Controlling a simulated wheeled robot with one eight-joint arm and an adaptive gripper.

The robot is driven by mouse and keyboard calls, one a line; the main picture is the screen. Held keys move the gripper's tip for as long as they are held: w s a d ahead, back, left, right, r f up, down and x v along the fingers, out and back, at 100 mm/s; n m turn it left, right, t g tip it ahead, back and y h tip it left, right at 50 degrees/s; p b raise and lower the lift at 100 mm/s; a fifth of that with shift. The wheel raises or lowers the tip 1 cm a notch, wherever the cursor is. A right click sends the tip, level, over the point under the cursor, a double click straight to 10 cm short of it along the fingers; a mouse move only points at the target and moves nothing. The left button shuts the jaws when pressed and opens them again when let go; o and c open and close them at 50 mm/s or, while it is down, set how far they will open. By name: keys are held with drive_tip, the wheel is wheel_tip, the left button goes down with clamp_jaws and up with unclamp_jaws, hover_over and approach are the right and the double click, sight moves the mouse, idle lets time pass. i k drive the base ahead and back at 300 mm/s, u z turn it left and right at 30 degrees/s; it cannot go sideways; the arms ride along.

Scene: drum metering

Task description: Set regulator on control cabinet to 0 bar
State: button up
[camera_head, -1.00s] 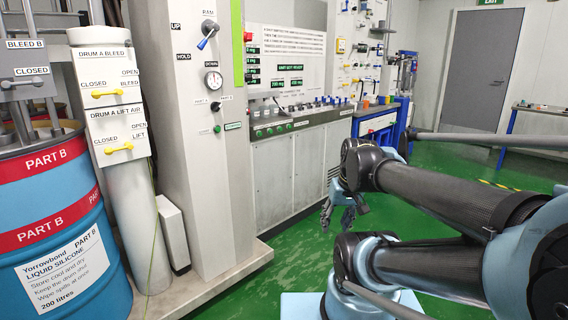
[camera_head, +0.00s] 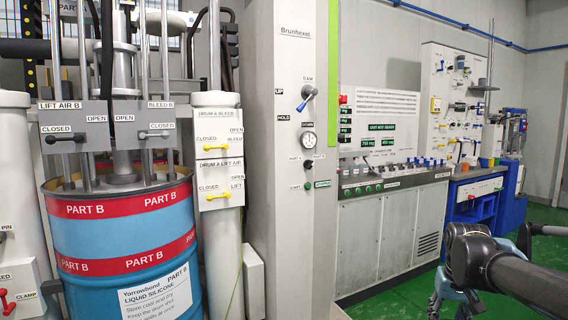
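The tall grey cabinet (camera_head: 270,210) marked "Brunhexel" stands in the middle of the head view. Its front carries a blue-handled RAM lever (camera_head: 307,97) with UP, HOLD and DOWN labels. A small round pressure gauge (camera_head: 309,140) sits below the lever; its needle is too small to read. A small black knob (camera_head: 308,162) and a green button (camera_head: 308,186) are lower down. I cannot tell which part is the regulator. My gripper (camera_head: 456,304) is at the lower right, well apart from the cabinet, with its fingers spread and nothing seen between them.
A blue PART B drum (camera_head: 125,240) and a white column (camera_head: 219,245) with yellow valve handles stand left of the cabinet. A low console (camera_head: 385,235) with several buttons runs to the right. The green floor (camera_head: 380,298) in front of the console is clear.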

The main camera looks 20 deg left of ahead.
sight(341, 137)
drive_tip(key=u, duration=0.6)
drive_tip(key=k, duration=1.2)
drive_tip(key=z, duration=0.65)
drive_tip(key=i, duration=1.85)
drive_tip(key=u, duration=0.4)
